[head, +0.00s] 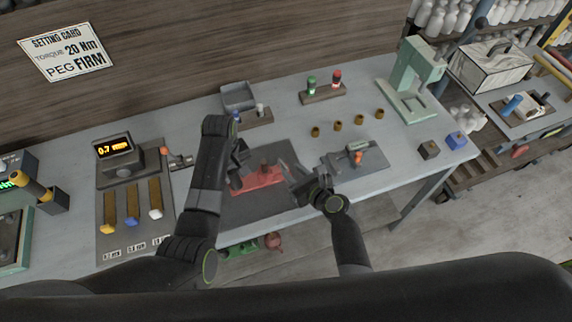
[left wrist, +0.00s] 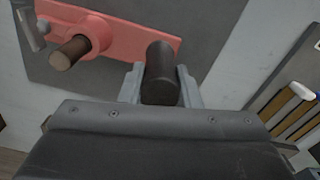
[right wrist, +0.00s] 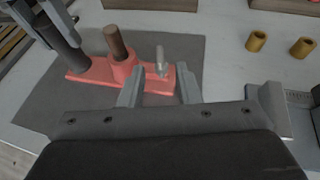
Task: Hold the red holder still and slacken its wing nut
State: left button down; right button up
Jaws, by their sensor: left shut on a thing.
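The red holder (head: 264,178) lies on a dark mat, and it also shows in the left wrist view (left wrist: 125,33) and right wrist view (right wrist: 92,73). A brown peg (right wrist: 115,42) stands in its round red collar (right wrist: 124,70). My left gripper (head: 238,183) is shut on the dark round post (left wrist: 161,75) at one end of the holder. The grey wing nut (right wrist: 160,62) stands upright at the other end. My right gripper (right wrist: 159,88) is open, its fingers apart, with the wing nut beyond and between them in the right wrist view. I see no contact with it.
Right of the mat is a dark plate (head: 375,160) with a small device on it. Several brass bushings (head: 337,126) stand behind. A gauge with a lit display (head: 115,149) and a board of coloured-tipped tools (head: 132,220) are at left. A setting card (head: 68,50) hangs on the wall.

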aim_at(286, 166)
jog(key=shift+x, duration=2.4)
grip_shut()
